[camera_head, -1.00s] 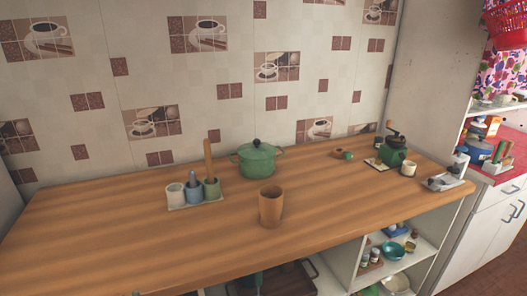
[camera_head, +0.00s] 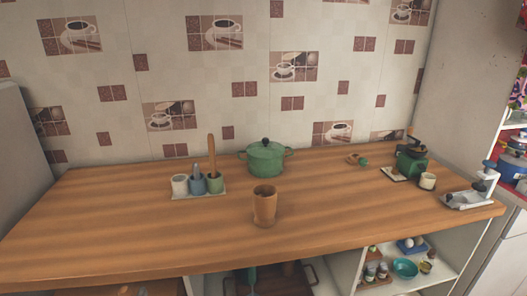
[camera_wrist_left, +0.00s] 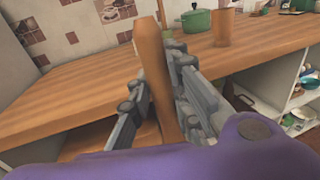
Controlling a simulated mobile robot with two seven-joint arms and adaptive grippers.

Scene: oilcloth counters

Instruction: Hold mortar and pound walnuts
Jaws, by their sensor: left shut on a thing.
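A tan wooden mortar (camera_head: 265,207), shaped like a tall cup, stands upright near the front middle of the wooden counter. It also shows at the top of the left wrist view (camera_wrist_left: 222,28). My left gripper (camera_wrist_left: 163,75) is shut on a long wooden stick (camera_wrist_left: 152,60), which looks like a pestle. The stick stands nearly upright between the fingers, in front of the counter edge and apart from the mortar. In the head view neither gripper shows. I cannot make out any walnuts; the bottom of the mortar's inside is hidden.
A green lidded pot (camera_head: 265,160) stands behind the mortar. A tray (camera_head: 183,196) with small cups and an upright wooden handle is to its left. A green grinder (camera_head: 411,165) and a white cup (camera_head: 427,181) stand at right. The counter's left part is clear.

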